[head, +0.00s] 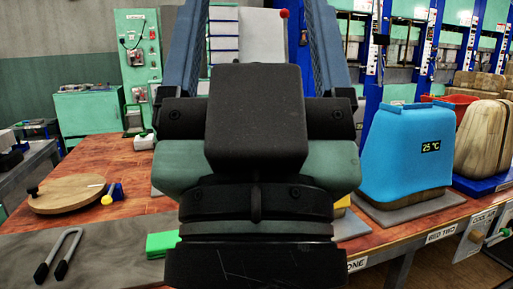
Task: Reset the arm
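My arm's end fills the middle of the head view. A dark grey block, black joints and a green band are seen from behind. Two long blue fingers rise from black pivots on either side and run out of the top of the picture. My gripper (258,25) appears open, with a wide gap between the fingers and nothing seen held there. The fingertips are out of view. The arm hides the middle of the red-brown worktop (100,155).
A round wooden board (68,193), a U-shaped tool (58,255) and a green block (162,243) lie left. A blue cover reading 25 °C (405,155) and a wooden form (487,140) stand right. A green cabinet (90,117) and blue press columns (372,75) stand behind.

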